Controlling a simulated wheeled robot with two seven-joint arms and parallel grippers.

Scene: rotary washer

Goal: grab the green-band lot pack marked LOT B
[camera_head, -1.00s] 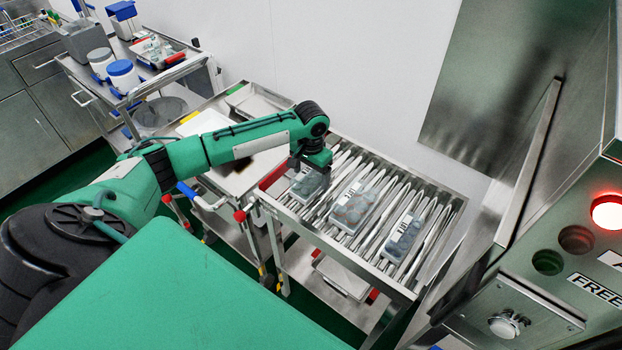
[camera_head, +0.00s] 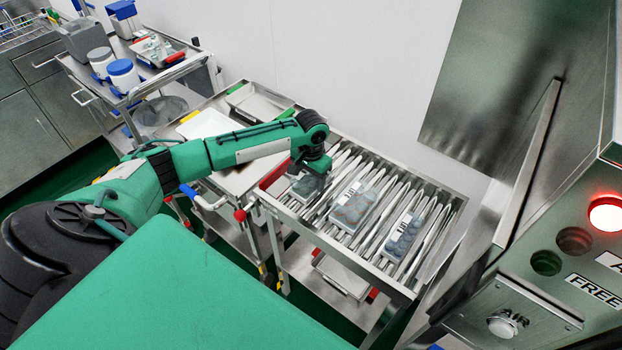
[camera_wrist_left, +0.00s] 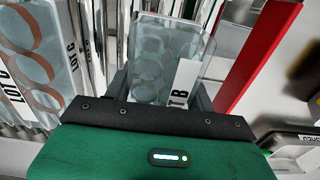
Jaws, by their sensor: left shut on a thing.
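The LOT B pack (camera_wrist_left: 158,62) is a clear blister with grey-green rounds and a white label ending in "T B". In the head view this pack (camera_head: 305,187) lies at the left end of the roller table, partly hidden under my left gripper (camera_head: 312,172). In the left wrist view my left gripper (camera_wrist_left: 162,92) is shut on the pack, one dark finger on each side. Its band colour is not clear. My right gripper is not in view.
The LOT C pack (camera_wrist_left: 32,62), with orange-brown rings, lies beside it; in the head view two packs, a middle one (camera_head: 352,206) and a right one (camera_head: 408,237), rest on the rollers. A red rail (camera_wrist_left: 262,55) edges the table. A steel machine stands at right.

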